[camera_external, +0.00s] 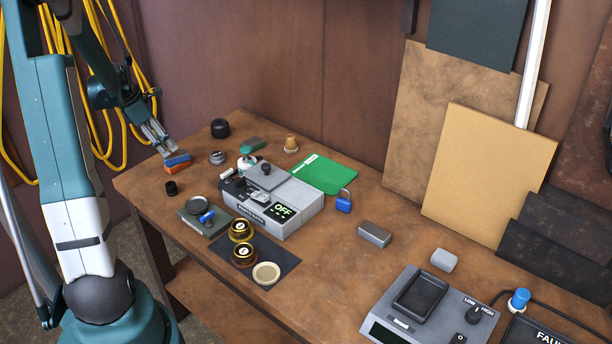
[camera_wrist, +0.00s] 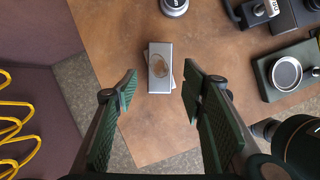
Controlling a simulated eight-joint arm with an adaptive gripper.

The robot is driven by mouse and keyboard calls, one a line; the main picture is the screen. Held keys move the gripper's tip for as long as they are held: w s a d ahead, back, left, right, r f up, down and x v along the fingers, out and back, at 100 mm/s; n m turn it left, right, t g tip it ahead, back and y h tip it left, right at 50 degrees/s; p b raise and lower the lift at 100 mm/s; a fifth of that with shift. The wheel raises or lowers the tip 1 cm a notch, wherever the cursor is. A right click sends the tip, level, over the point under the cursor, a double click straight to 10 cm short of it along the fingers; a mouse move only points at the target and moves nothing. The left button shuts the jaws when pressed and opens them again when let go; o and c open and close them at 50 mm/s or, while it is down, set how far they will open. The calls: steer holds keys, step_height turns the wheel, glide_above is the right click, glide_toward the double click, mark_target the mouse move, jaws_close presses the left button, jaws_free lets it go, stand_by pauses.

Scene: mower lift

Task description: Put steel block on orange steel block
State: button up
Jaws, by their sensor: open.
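A small block (camera_external: 177,157), grey-blue in the external view, lies on top of an orange block (camera_external: 178,168) near the left end of the workbench. In the wrist view the upper block (camera_wrist: 153,84) is silver with a tan round patch, and a pale edge of the lower block (camera_wrist: 172,82) shows beneath it, slightly turned. My gripper (camera_external: 163,146) is just above the stack; in the wrist view its open fingers (camera_wrist: 159,82) stand either side of it, with gaps. Nothing is held. Another grey steel block (camera_external: 375,234) lies alone at the middle right.
The bench's left edge is close to the stack. A black knob (camera_external: 171,188) and a round grey weight (camera_external: 217,157) are nearby. The bench between padlock and grey block is clear.

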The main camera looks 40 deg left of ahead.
steer(key=v, duration=0.6)
steer(key=shift+s+r, duration=0.2)
steer(key=shift+r, duration=0.05)
stand_by(0.4)
steer(key=w+d+r+m+y, duration=0.1)
steer(key=d+r+m, duration=0.35)
steer(key=d, duration=0.55)
steer(key=w+d+r+m, duration=0.25)
steer(key=d+m, duration=0.25)
steer(key=d, duration=0.4)
steer(key=w+d+r+m+y, duration=0.1)
steer(key=d+r+m, duration=0.35)
steer(key=d, duration=0.55)
steer(key=s+d+r+m+t, duration=0.1)
steer(key=s+d+m, duration=0.4)
steer(key=d+m, duration=0.3)
steer(key=s+d+r+m+t, duration=0.1)
steer(key=s+d+m, duration=0.5)
steer(key=d, duration=1)
steer(key=m+t, duration=0.1)
steer(key=m, duration=0.2)
steer(key=shift+m, duration=0.3)
